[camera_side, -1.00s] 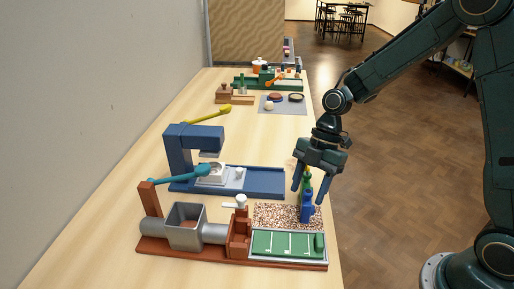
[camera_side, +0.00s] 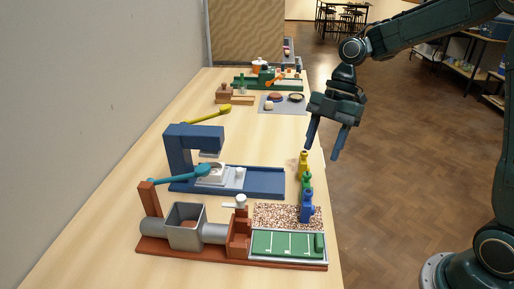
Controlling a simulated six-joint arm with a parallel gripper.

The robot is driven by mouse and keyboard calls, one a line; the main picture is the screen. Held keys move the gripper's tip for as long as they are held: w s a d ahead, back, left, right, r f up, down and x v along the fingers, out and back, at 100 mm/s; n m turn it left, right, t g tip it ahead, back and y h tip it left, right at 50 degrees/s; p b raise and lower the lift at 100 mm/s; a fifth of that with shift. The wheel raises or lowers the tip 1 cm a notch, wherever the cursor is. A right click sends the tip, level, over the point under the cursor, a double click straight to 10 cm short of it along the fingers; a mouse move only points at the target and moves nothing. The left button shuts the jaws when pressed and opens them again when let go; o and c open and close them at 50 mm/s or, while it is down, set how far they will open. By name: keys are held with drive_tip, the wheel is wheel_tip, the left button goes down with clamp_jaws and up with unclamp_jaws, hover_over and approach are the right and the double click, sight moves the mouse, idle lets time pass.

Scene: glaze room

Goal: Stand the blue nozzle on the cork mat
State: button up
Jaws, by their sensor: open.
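The blue nozzle (camera_side: 307,208) stands upright on the right end of the speckled cork mat (camera_side: 272,216). A green nozzle (camera_side: 306,184) stands just behind it and a yellow nozzle (camera_side: 304,163) behind that, in a row; the blue one partly hides the green one's base. My gripper (camera_side: 323,152) is open and empty, above and behind the row, to its right. It touches none of the nozzles.
A brown-red press with a grey hopper (camera_side: 185,232) and a green tray (camera_side: 287,244) stands in front of the mat. A blue machine (camera_side: 240,181) stands behind. A grey mat with small dishes (camera_side: 282,104) lies farther back. Bare table lies between them.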

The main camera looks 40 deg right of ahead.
drive_tip(key=shift+d+r, duration=0.3)
drive_tip(key=shift+r, duration=0.35)
drive_tip(key=s+r+m+t+h, duration=0.2)
drive_tip(key=s+r+m+t, duration=0.1)
drive_tip(key=s+m, duration=0.6)
drive_tip(key=s+d+r+m+t+h, duration=0.1)
drive_tip(key=s+r+m+t+h, duration=0.1)
drive_tip(key=s+m, duration=0.8)
drive_tip(key=shift+d+r+m+t+h, duration=0.25)
drive_tip(key=shift+r+t+h, duration=0.2)
drive_tip(key=shift+t, duration=0.35)
